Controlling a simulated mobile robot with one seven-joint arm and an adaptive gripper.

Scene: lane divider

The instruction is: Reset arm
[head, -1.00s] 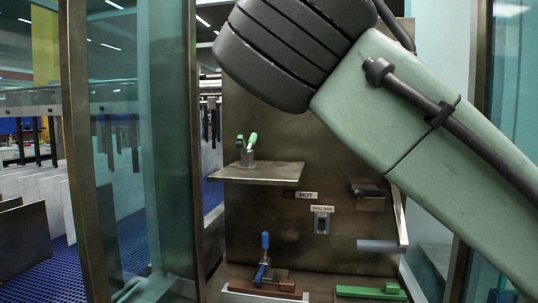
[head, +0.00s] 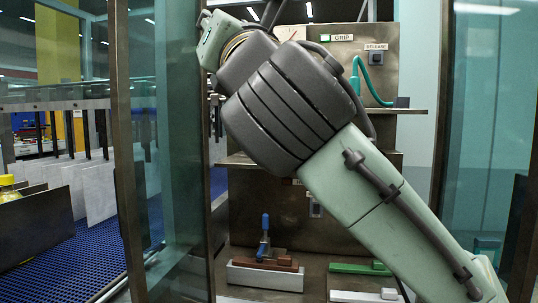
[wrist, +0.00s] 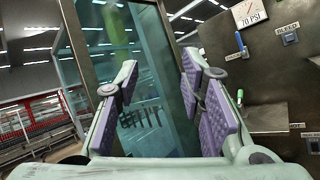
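My gripper (wrist: 160,75) is open and empty in the wrist view. Its two fingers with purple pads stand apart, with a glass panel in a dark metal frame behind them. In the head view my green and grey arm runs from the lower right up to the upper left, in front of the brown work panel. My gripper cannot be made out in the head view.
A blue-handled clamp (head: 265,240) stands below. Glass panels flank the work panel. The wrist view shows a pressure gauge (wrist: 248,13) and a shelf (wrist: 265,117).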

